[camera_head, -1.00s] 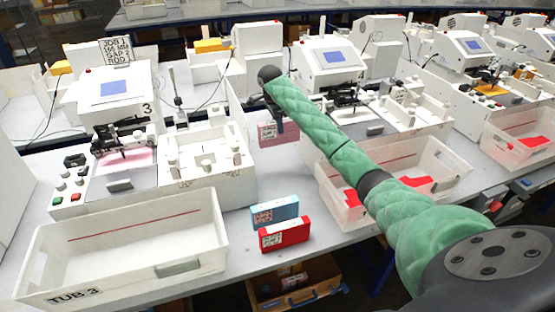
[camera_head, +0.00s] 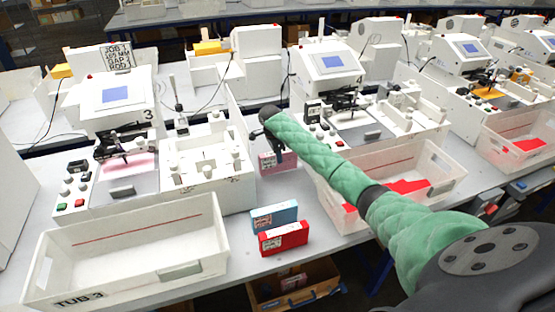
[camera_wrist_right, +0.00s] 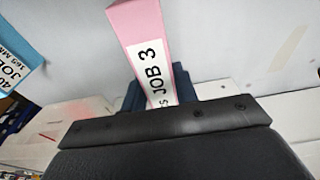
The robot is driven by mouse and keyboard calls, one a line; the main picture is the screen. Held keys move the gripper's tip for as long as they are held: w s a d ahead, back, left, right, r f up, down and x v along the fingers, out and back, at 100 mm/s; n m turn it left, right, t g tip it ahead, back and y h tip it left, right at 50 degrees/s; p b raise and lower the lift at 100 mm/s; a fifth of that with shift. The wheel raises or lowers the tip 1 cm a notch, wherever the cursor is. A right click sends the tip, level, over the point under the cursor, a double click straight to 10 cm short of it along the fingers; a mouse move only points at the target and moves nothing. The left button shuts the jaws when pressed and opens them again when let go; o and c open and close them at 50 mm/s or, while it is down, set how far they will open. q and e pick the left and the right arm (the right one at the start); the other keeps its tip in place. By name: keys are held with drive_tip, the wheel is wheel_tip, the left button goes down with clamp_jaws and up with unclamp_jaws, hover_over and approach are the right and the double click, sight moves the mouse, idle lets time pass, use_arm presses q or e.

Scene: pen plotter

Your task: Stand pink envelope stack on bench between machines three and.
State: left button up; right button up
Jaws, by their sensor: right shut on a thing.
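The pink envelope stack (camera_head: 268,163) is upright, low in the gap between machine three (camera_head: 112,97) and machine four (camera_head: 331,62). I cannot tell whether its bottom touches the bench (camera_head: 232,226). My right gripper (camera_head: 277,150) is shut on the stack from above, and its arm hides part of machine four. In the right wrist view the pink stack (camera_wrist_right: 143,32) shows a white "JOB 3" label and sticks out from the jaws. My left gripper is not in view.
A blue stack (camera_head: 274,215) and a red stack (camera_head: 284,238) stand in front of the gap. The blue one also shows in the right wrist view (camera_wrist_right: 16,62). Tub 3 (camera_head: 130,252) is at the left; another tub (camera_head: 455,178) with red stacks is at the right.

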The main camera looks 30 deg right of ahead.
wheel_tip(320, 180, down, 2)
drive_tip(key=shift+f+p, duration=0.1)
drive_tip(key=shift+p, duration=0.25)
drive_tip(key=shift+f, duration=0.3)
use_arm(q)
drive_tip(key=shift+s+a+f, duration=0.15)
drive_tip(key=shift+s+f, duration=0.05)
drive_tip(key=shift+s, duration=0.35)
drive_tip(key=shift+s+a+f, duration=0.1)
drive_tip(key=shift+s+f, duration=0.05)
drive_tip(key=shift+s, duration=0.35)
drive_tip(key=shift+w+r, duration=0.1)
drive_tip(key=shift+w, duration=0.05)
use_arm(e)
drive_tip(key=shift+f, duration=0.1)
drive_tip(key=o, duration=1.1)
